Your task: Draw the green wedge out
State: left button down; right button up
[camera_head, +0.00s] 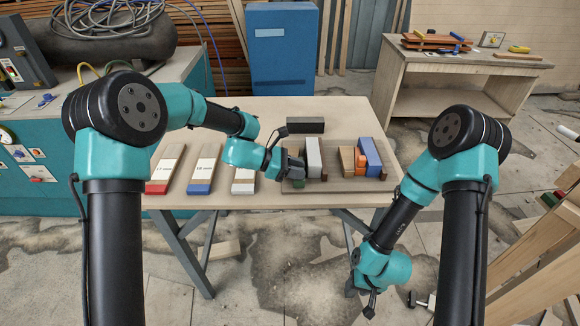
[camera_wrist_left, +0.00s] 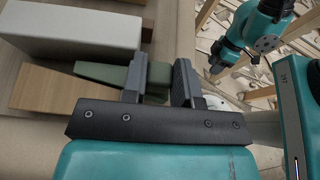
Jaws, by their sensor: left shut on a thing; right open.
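The green wedge (camera_wrist_left: 110,75) shows in the left wrist view, beside a white block (camera_wrist_left: 75,32) and a light wooden wedge (camera_wrist_left: 50,90). My left gripper (camera_wrist_left: 158,82) is shut on the wedge's right end. In the head view my left gripper (camera_head: 292,168) is low over the table, at the left side of the grey-white block (camera_head: 313,155), and mostly hides the wedge. My right gripper (camera_head: 352,275) hangs below and in front of the table's right end, away from the blocks; its fingers are mostly hidden behind its wrist.
A light wooden block (camera_head: 347,158), an orange block (camera_head: 361,163) and a blue block (camera_head: 371,155) stand to the right. A dark bar (camera_head: 305,126) lies behind. Boards with red (camera_head: 157,188) and blue (camera_head: 198,188) ends lie left. The table's front right is clear.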

pick_arm(q)
jog(key=shift+s, duration=0.2)
jog(key=c, duration=0.9)
grip_release()
jog(key=v, duration=1.7)
jog(key=shift+w+a, duration=0.1)
jog(key=shift+a, duration=0.2)
